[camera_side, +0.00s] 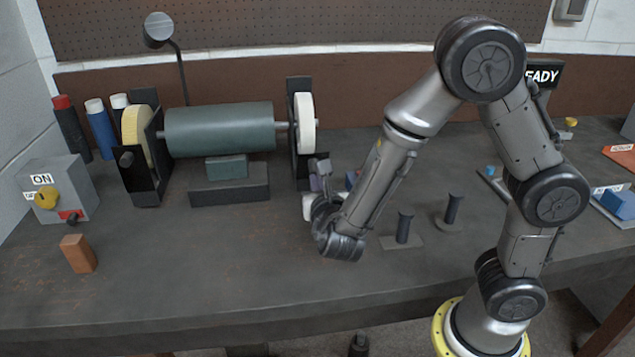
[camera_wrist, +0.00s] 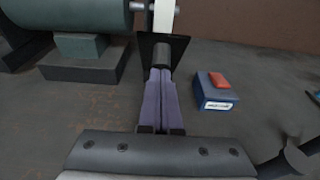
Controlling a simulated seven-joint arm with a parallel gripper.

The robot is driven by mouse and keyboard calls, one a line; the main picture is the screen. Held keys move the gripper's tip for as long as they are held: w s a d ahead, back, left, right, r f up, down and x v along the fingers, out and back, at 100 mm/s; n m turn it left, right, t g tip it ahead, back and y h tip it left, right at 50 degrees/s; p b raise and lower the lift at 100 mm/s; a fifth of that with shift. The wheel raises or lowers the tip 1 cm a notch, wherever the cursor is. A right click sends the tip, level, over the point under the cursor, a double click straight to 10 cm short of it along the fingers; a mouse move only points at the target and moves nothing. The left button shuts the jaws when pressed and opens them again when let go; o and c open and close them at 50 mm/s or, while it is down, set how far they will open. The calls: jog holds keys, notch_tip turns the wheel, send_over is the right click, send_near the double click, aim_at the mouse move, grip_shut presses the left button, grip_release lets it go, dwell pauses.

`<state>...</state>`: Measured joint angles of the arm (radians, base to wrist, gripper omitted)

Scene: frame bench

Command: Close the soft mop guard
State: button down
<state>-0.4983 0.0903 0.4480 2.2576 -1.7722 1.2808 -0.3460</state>
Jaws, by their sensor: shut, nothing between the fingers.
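The grinder (camera_side: 220,130) has a yellowish wheel (camera_side: 136,138) on the left and a white wheel (camera_side: 306,123) on the right, which looks like the soft mop. A black guard plate (camera_wrist: 176,50) with a dark round knob (camera_wrist: 162,52) stands low in front of the white wheel (camera_wrist: 164,18); most of the wheel's face shows in the side view. My gripper (camera_side: 319,174) is shut and empty. Its purple fingers (camera_wrist: 160,76) point at the knob, with the tips at or very near it; I cannot tell whether they touch.
A blue box with a red top (camera_wrist: 217,93) lies right of my fingers. Two dark posts (camera_side: 404,226) (camera_side: 453,209) stand right of my wrist. A control box (camera_side: 60,190) reading ON and a brown block (camera_side: 78,253) are at left. The front middle of the bench is clear.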

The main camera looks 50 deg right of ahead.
aim_at(313, 155)
jog(key=shift+r, duration=0.15)
jog(key=shift+w+d+r, duration=0.1)
jog(key=shift+d+r, duration=0.05)
jog(key=shift+r, duration=0.1)
jog(key=shift+r+g+y, duration=0.1)
jog(key=shift+g+y, duration=0.2)
jog(key=w+d+r+g+y, duration=0.2)
jog(key=r, duration=0.1)
jog(key=shift+r, duration=0.15)
jog(key=shift+w+d+r, duration=0.75)
jog(key=shift+w+d, duration=0.15)
jog(key=shift+w, duration=0.05)
jog(key=shift+r, duration=0.1)
